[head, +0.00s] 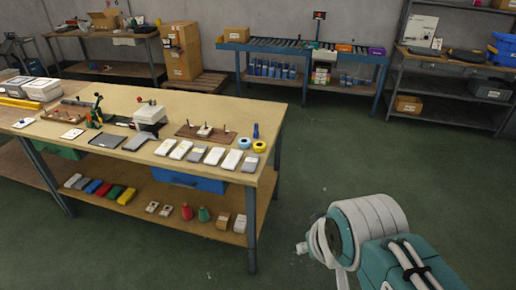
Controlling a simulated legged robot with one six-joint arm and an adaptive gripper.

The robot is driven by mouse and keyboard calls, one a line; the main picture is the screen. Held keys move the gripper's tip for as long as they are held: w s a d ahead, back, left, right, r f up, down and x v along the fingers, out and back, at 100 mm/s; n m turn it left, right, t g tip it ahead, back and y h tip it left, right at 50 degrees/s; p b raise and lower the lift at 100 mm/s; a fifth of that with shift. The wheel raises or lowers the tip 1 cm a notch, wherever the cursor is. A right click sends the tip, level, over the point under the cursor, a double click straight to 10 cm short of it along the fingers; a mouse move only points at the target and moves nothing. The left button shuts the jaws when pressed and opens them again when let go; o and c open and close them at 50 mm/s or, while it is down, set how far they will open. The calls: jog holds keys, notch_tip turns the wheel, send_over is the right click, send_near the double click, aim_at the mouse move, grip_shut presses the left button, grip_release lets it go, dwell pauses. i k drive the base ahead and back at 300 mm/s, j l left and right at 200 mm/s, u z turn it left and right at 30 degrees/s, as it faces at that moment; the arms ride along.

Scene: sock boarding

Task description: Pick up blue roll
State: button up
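A small blue roll (244,143) lies on the wooden workbench (220,102) near its right front corner. A yellow roll (259,146) lies just to its right. Behind the two rolls stands a small dark blue upright item (255,131). White and grey flat packs (214,156) lie in a row to the left of the rolls. Part of my teal and white arm shows at the lower right, off the bench and apart from the rolls. No fingers of my gripper can be made out.
The bench holds a wooden peg board (222,138) and a white box (150,115). Green floor (330,150) is open right of the bench. A blue conveyor table (300,47) stands behind.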

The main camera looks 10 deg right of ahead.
aim_at(243, 143)
jog(key=i+j, duration=0.1)
jog(key=i, duration=0.5)
jog(key=i+j, duration=0.1)
jog(key=i, duration=0.45)
jog(key=i+j+z, duration=0.1)
jog(key=i, duration=0.5)
